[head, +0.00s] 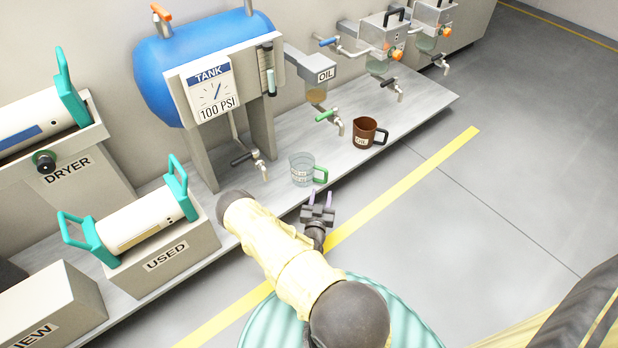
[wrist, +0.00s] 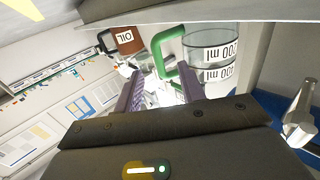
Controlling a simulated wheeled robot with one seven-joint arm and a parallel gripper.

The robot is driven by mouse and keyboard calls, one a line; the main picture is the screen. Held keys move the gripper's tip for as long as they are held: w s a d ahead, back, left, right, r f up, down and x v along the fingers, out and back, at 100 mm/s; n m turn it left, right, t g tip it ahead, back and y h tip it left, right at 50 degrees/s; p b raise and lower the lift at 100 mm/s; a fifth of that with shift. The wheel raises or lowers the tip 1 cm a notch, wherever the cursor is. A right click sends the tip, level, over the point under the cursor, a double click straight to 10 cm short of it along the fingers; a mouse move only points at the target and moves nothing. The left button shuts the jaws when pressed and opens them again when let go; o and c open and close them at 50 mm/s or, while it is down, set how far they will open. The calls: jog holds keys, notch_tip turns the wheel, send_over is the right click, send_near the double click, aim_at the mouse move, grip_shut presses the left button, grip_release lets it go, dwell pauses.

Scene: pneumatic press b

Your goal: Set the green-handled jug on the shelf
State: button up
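The green-handled jug (head: 302,169) is clear, with volume markings, and stands upright on the long grey shelf (head: 408,108), near the tap below the tank. Its green handle (head: 321,174) points right, toward my gripper. My gripper (head: 320,197) is open at the shelf's front edge, its two purple fingers pointing at the handle. In the wrist view the jug (wrist: 212,55) is at upper right and its handle (wrist: 163,50) lies just beyond the fingertips (wrist: 162,75). Nothing is held. Whether a finger touches the handle cannot be told.
A brown OIL jug (head: 364,132) stands to the right on the same shelf. A tap (head: 250,158) is close to the left of the clear jug, and a green-levered oil tap (head: 331,119) is behind. The USED box (head: 165,252) is at left.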

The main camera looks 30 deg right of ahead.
aim_at(326, 180)
jog(key=b+x, duration=0.2)
jog(key=x, duration=0.2)
jog(key=shift+w+d+f, duration=0.1)
jog(key=shift+f, duration=0.05)
jog(key=shift+w+d, duration=0.25)
jog(key=shift+w+a, duration=0.1)
jog(key=shift+w+d+b, duration=0.15)
jog(key=shift+d+b, duration=0.25)
jog(key=shift+b, duration=0.2)
jog(key=b+x, duration=0.3)
jog(key=shift+w+d+f, duration=0.1)
jog(key=shift+d, duration=0.25)
jog(key=shift+w+d, duration=0.25)
jog(key=shift+d, duration=0.05)
jog(key=shift+r, duration=0.2)
jog(key=shift+c, duration=0.2)
grip_shut()
